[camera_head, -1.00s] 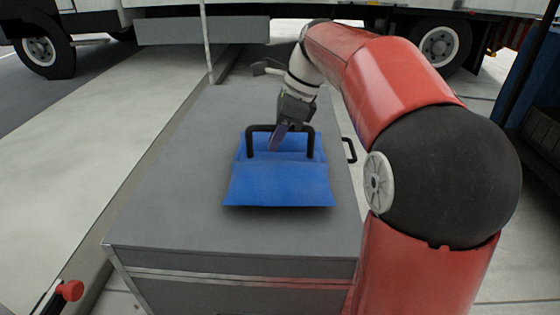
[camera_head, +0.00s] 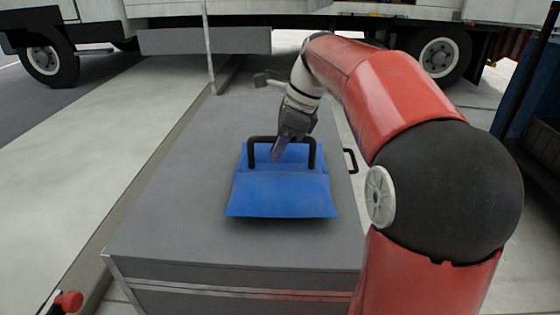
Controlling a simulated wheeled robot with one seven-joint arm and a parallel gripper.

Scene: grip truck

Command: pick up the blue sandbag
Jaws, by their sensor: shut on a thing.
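The blue sandbag (camera_head: 280,194) is over the top of a grey case, with its black handle (camera_head: 256,152) standing up at its far side. My gripper (camera_head: 278,150) reaches down from the upper right and is shut on the sandbag at its handle. The exact grip is partly hidden by the gripper itself. I cannot tell for sure whether the bag's underside touches the case; a dark shadow shows along its near edge.
The grey case (camera_head: 180,222) has a metal-edged near rim and a black side handle (camera_head: 350,161) on its right. A truck (camera_head: 370,22) stands behind. A thin pole (camera_head: 207,50) rises at the case's far left. A red knob (camera_head: 69,301) is at bottom left.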

